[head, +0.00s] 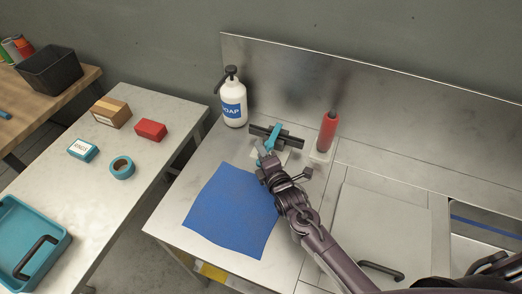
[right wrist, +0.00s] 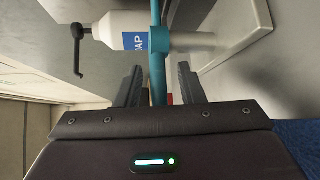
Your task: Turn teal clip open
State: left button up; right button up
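The teal clip (head: 274,132) stands on a dark bar (head: 290,140) at the back of the metal counter. In the head view it leans up to the right, with my right gripper (head: 265,156) just in front of it. In the right wrist view the teal clip (right wrist: 158,45) runs upright between the two dark fingers of my right gripper (right wrist: 159,82). The fingers are apart, with a gap on each side of the clip. The clip's lower end is hidden behind the gripper body. My left gripper is not in view.
A white soap bottle (head: 233,108) stands left of the bar and a red bottle (head: 327,132) stands right of it. A blue mat (head: 228,212) lies in front. A side table (head: 130,215) on the left holds boxes, tape and a teal tray.

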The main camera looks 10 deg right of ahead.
jog(key=shift+w, duration=0.2)
grip_shut()
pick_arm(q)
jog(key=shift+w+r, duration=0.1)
